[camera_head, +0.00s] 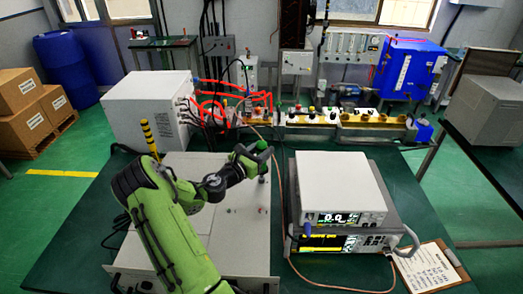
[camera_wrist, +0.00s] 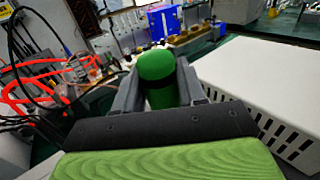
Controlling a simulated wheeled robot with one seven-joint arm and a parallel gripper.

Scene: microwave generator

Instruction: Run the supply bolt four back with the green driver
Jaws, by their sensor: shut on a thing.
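My gripper (camera_head: 250,160) is over the far right part of the large white box. In the wrist view my gripper (camera_wrist: 160,92) is shut on the green driver (camera_wrist: 156,68), with one grey finger on each side of its green, dark-banded handle. The driver's green end (camera_head: 262,145) points up in the head view. Its shaft and tip are mostly hidden, so I cannot tell whether it touches a bolt. The white box's top (camera_head: 235,235) carries a few small fittings, including a reddish one (camera_head: 262,210). I cannot tell which bolt is supply bolt four.
A pale instrument (camera_head: 340,185) sits on another unit close to the right. A white cabinet (camera_head: 150,105) with red and black cables (camera_head: 235,105) stands behind on the left. A clipboard (camera_head: 428,265) lies at the front right. Green tabletop (camera_head: 75,235) is bare on the left.

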